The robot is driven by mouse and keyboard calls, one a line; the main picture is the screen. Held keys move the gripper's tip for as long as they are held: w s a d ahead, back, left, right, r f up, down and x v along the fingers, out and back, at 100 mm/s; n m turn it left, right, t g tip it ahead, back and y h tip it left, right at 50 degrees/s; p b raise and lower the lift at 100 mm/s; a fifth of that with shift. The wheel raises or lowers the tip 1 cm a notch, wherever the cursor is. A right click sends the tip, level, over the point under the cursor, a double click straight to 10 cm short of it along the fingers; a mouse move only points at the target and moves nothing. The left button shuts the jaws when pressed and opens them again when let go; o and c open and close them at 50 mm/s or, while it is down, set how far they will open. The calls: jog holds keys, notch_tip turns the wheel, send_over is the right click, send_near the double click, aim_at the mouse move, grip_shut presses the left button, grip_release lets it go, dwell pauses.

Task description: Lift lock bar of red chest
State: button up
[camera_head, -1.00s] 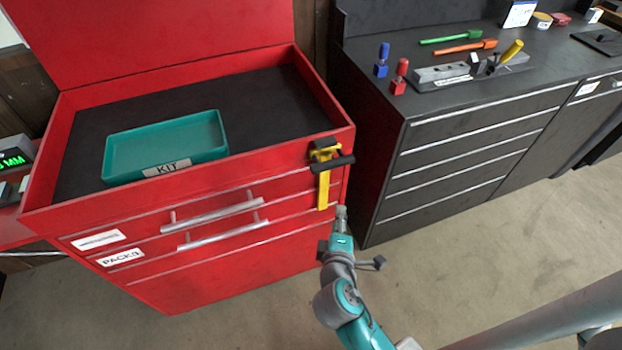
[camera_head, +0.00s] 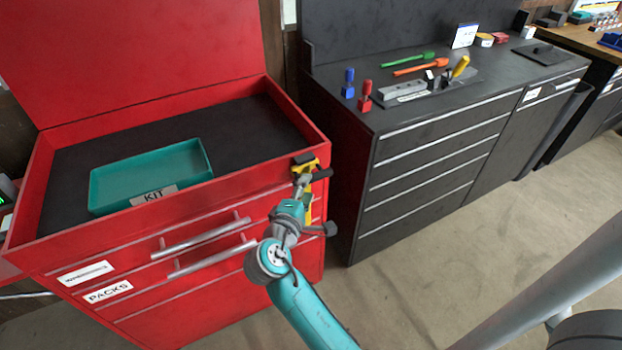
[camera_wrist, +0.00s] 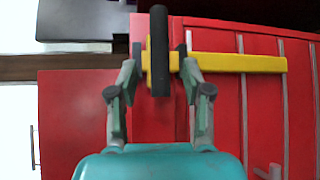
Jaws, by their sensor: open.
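The red chest (camera_head: 140,318) stands at the left with its lid up. Its lock bar (camera_head: 309,208) is a yellow upright strip at the front right corner with a black cross handle (camera_head: 322,174) at its top. In the wrist view the yellow bar (camera_wrist: 235,63) runs sideways and the black handle (camera_wrist: 159,50) crosses it. My gripper (camera_head: 303,180) is at the handle, partly covering the bar in the head view. In the wrist view its open fingers (camera_wrist: 158,68) stand on either side of the handle. I cannot tell whether they touch it.
A teal KIT tray (camera_head: 107,199) lies in the chest's top. Two drawer handles (camera_head: 212,258) stick out from the chest front, left of my gripper. A dark workbench (camera_head: 352,225) with tools stands at the right. The floor (camera_head: 440,260) before it is clear.

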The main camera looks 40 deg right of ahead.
jog(key=shift+x, duration=2.7)
jog(key=shift+c, duration=0.2)
grip_shut()
